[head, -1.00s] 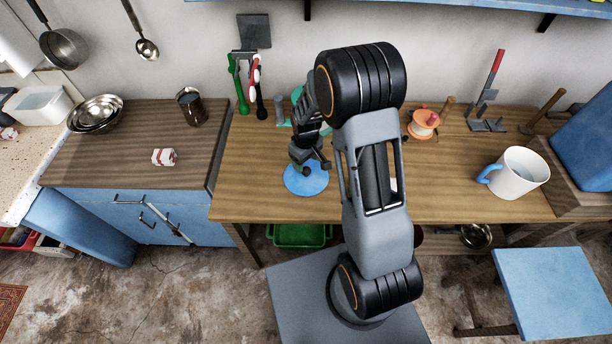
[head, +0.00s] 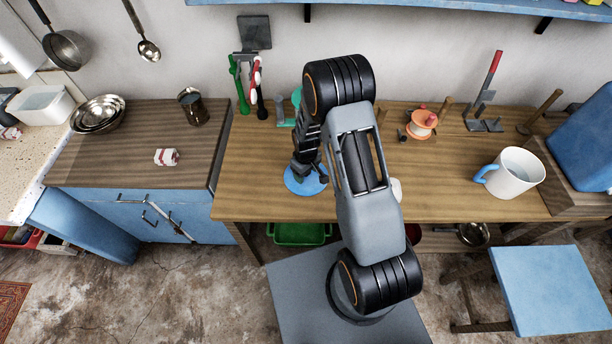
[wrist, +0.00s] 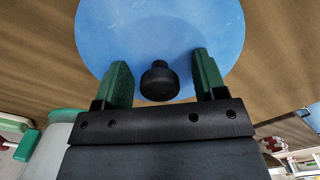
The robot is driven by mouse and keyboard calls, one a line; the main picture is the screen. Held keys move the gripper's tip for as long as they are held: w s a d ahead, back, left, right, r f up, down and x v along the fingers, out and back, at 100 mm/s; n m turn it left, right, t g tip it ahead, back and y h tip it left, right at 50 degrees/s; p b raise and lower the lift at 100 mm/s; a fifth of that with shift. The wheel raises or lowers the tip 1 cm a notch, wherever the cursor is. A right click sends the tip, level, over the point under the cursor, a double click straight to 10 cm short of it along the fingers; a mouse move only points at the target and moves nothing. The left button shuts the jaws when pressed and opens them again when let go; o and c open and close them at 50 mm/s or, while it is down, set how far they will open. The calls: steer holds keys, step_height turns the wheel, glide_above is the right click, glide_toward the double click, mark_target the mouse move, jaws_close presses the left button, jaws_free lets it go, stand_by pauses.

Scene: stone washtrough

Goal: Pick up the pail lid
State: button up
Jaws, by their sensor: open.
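The pail lid is a round blue disc with a dark knob. It lies on the wooden worktop in the head view (head: 300,189), partly covered by my arm. The wrist view shows the lid (wrist: 160,35) close up, with its black knob (wrist: 159,82) between the two green fingers. My gripper (wrist: 160,78) is open, one finger on each side of the knob with a gap on both sides. In the head view my gripper (head: 309,176) is above the lid, and its fingertips are hard to make out.
A white mug with a blue handle (head: 514,173) stands at the right of the worktop (head: 440,185). An orange spool (head: 422,124) stands farther back. Green and red tools (head: 243,84) hang at the wall.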

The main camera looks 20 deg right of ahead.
steer(key=shift+c, duration=0.2)
steer(key=c, duration=1)
